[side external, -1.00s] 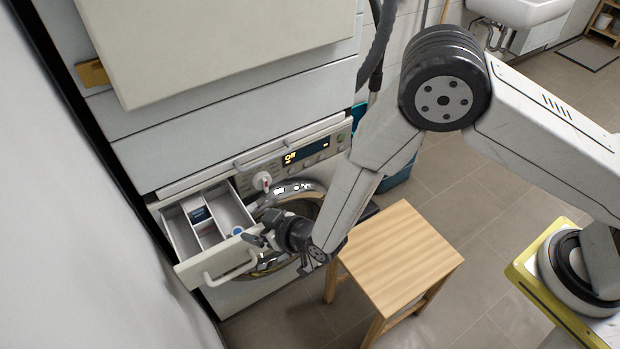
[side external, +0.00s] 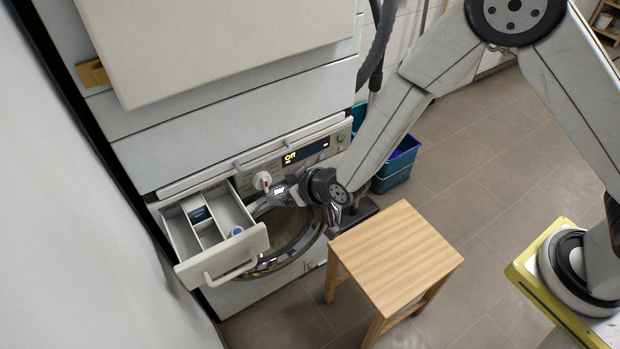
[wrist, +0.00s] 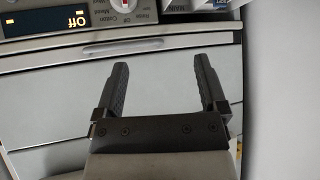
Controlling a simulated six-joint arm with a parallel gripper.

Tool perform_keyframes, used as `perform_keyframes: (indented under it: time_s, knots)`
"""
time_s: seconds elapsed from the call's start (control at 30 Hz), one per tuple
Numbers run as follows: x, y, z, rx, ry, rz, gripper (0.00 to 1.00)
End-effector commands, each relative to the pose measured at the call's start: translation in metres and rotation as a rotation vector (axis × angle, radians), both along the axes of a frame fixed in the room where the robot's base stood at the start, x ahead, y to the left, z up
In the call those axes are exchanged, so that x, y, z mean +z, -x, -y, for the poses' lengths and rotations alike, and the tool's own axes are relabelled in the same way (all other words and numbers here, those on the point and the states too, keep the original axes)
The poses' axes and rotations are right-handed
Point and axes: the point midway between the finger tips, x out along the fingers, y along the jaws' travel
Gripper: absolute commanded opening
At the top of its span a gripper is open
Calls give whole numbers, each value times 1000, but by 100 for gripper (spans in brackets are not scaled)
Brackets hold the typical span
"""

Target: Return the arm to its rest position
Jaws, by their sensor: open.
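My gripper (wrist: 161,82) is open and empty in the wrist view, its two dark fingers spread apart with the machine's front behind them. In the side view my gripper (side external: 258,207) is in front of the washer, just right of the pulled-out detergent drawer (side external: 262,240). I cannot tell there whether it touches the drawer. My arm reaches in from the upper right, its elbow high at the top edge.
The washer's panel display (side external: 304,152) reads "Off", with a round dial (side external: 262,181) beside it. The round door (side external: 300,245) is partly covered by my wrist. A wooden stool (side external: 398,258) stands close by; a blue-teal bin (side external: 397,163) is behind.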

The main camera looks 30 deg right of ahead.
Motion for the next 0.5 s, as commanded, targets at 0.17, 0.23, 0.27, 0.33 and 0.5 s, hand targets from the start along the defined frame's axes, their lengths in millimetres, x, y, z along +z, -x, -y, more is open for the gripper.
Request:
perform_keyframes:
  time_s: [0.17,0.23,0.27,0.33,0.5]
  knots:
    - [28,5,47,-47,20,-102,92]
    - [38,10,65,-63,28,-142,92]
    - [42,13,73,-69,32,-160,92]
    - [50,20,91,-88,41,-201,92]
    - [70,45,133,-133,63,-302,92]
